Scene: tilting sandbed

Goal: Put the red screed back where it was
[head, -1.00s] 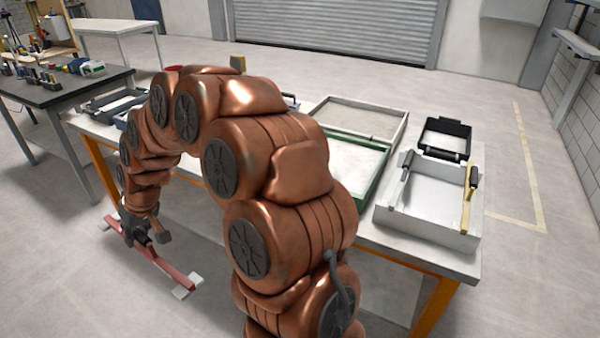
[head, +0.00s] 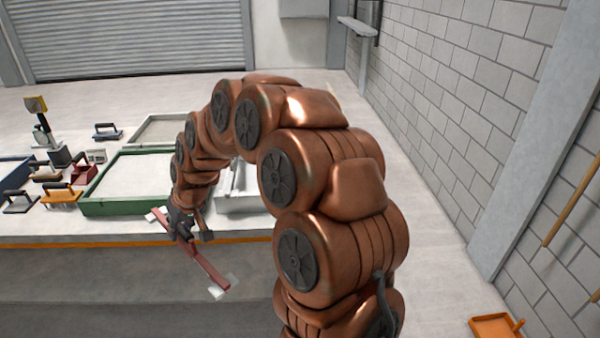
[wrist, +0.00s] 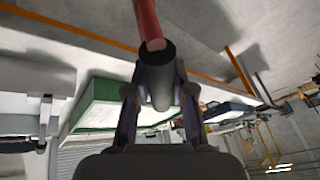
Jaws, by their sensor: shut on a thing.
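The red screed (head: 209,266) is a long red bar with white plates at both ends. It hangs in front of the table's edge in the head view, slanting down to the right. My gripper (head: 182,224) is shut on it near its middle. In the wrist view my gripper (wrist: 158,88) has its fingers on either side of a dark round handle, with the red bar of the screed (wrist: 147,20) beyond it. The far side of the grip is hidden.
A green-rimmed sand tray (head: 125,208) lies on the table, with a pale tray (head: 243,204) partly behind my arm. Several hand tools, such as a yellow-orange float (head: 62,197), crowd the left. An orange dustpan (head: 495,326) lies on the floor at the lower right.

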